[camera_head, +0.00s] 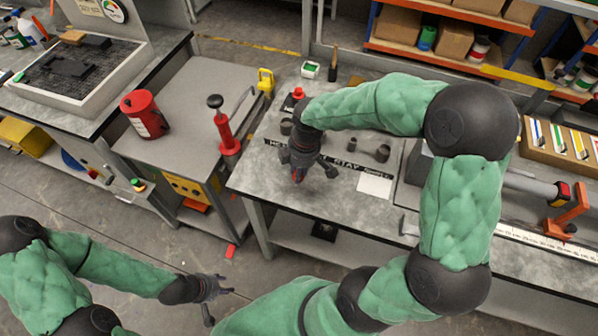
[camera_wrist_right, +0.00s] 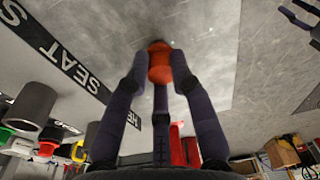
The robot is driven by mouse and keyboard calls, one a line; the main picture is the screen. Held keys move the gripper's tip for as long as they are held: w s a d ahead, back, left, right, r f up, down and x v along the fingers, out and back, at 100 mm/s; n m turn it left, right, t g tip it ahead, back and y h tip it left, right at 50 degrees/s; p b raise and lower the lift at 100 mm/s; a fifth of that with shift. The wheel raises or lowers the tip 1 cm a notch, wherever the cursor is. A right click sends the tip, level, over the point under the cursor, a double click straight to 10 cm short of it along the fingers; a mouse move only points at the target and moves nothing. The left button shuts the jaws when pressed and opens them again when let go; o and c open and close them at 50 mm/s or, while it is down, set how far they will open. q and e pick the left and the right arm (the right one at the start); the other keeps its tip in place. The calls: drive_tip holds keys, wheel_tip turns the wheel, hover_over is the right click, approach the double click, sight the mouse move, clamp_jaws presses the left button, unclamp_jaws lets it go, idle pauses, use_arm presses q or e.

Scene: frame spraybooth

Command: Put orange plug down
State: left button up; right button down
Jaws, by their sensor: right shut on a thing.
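The orange plug (camera_wrist_right: 159,66) is between the fingertips of my right gripper (camera_wrist_right: 160,80) in the right wrist view. The gripper is shut on it. The plug's far end is close to the grey table top (camera_wrist_right: 205,40); I cannot tell if it touches. In the head view my right gripper (camera_head: 300,172) points down over the workbench (camera_head: 262,182), by the black lettered strip (camera_head: 345,186); its fingers mostly hide the plug there. My left gripper (camera_head: 212,291) is open and empty, low over the floor at the lower left.
Grey cylindrical parts (camera_head: 383,153) stand on the bench behind my right gripper. A white sheet (camera_head: 375,186) lies to its right. A red lever tool (camera_head: 224,130) and a red can (camera_head: 144,114) stand on the bench to the left. Bare bench lies in front of the strip.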

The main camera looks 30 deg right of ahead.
drive_tip(key=shift+f, duration=0.15)
drive_tip(key=c, duration=1.1)
unclamp_jaws()
drive_tip(key=shift+o, duration=0.2)
wheel_tip(320, 180, up, 12)
drive_tip(key=d+p, duration=0.1)
drive_tip(key=p, duration=0.2)
drive_tip(key=shift+s, duration=0.35)
